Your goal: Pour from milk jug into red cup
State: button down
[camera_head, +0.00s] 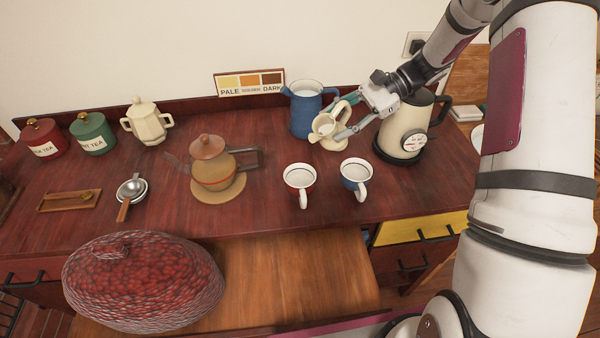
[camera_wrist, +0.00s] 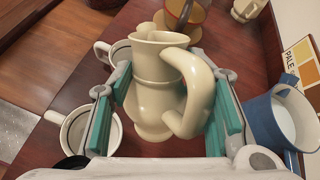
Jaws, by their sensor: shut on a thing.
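The milk jug (camera_head: 325,129) is a small cream pitcher with a loop handle, towards the back right of the counter. My gripper (camera_head: 341,118) comes in from the right and is shut on it. In the wrist view the jug (camera_wrist: 158,95) sits between the teal finger pads (camera_wrist: 170,108), its handle towards the camera. I cannot tell whether its base touches the counter. The red cup (camera_head: 299,178) stands upright, in front and a little left of the jug, apart from it. In the wrist view the red cup (camera_wrist: 104,54) is partly hidden by a finger.
A blue cup (camera_head: 356,174) stands right of the red cup. A blue jug (camera_head: 305,110) stands close behind the milk jug, and a cream kettle (camera_head: 403,132) to its right. A red mesh-covered bowl (camera_head: 145,285) is in front.

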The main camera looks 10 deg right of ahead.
jog(key=shift+s+a+f+h, duration=0.2)
jog(key=shift+f+h, duration=0.1)
jog(key=shift+f, duration=0.35)
jog(key=shift+s+a+f+n+t+h+p, duration=0.15)
jog(key=shift+a+f+n+t+h+p, duration=0.25)
jog(key=shift+h+p, duration=0.5)
dwell(0.9)
jog(key=shift+s+a+r+h+p, duration=0.1)
jog(key=shift+r+h+p, duration=0.25)
jog(key=shift+p, duration=0.7)
dwell(0.3)
